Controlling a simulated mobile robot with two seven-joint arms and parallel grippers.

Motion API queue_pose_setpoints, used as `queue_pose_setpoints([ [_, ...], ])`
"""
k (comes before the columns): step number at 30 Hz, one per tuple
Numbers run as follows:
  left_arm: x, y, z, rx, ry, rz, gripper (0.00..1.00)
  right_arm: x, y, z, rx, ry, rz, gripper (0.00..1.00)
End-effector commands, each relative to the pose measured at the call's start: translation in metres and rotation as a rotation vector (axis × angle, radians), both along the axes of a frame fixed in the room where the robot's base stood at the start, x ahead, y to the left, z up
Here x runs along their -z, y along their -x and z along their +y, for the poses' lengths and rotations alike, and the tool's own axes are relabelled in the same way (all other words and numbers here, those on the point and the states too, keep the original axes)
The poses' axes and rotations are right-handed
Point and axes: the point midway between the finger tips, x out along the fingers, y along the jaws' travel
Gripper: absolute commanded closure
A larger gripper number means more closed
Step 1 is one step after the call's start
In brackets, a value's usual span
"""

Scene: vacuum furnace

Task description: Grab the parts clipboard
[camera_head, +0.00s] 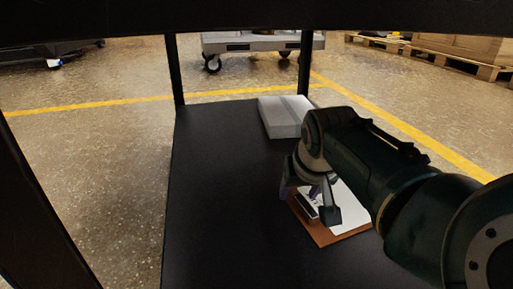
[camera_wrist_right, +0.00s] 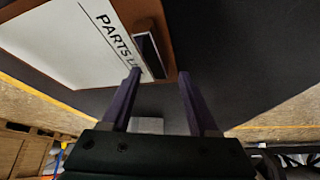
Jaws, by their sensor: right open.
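The parts clipboard, a brown board (camera_head: 328,236) with a white sheet, lies flat on the black shelf, partly hidden behind my right arm in the head view. In the right wrist view the board (camera_wrist_right: 166,30) fills the upper left, with "PARTS L…" readable on its paper and a dark clip (camera_wrist_right: 150,55) near its edge. My right gripper (camera_head: 308,200) is open over the clip end; it also shows in the right wrist view (camera_wrist_right: 160,74). One finger overlaps the clip and paper in that picture, the other appears just past the board's edge. Contact cannot be told. My left gripper is not in view.
A pale flat box (camera_head: 283,118) lies on the black shelf (camera_head: 220,200) beyond the clipboard. Dark posts and an upper beam frame the shelf. The shelf's left part is clear. A grey cart (camera_head: 255,43) and wooden pallets (camera_head: 460,58) stand on the floor behind.

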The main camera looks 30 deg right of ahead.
Motion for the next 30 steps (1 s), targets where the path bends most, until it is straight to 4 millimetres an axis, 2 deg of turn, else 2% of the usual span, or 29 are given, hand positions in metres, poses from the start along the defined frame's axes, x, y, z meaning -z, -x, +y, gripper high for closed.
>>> queue_pose_setpoints([
  [2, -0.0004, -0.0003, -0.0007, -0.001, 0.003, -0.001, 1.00, -0.0002, 0.0001, -0.0001, 0.000, 0.000, 0.000, 0.45],
  [16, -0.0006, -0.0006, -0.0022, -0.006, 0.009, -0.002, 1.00, 0.0002, 0.0004, 0.0001, 0.000, 0.000, 0.001, 0.98],
  [30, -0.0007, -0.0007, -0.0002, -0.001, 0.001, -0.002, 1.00, 0.0000, 0.0002, -0.0002, 0.000, 0.001, 0.001, 1.00],
])
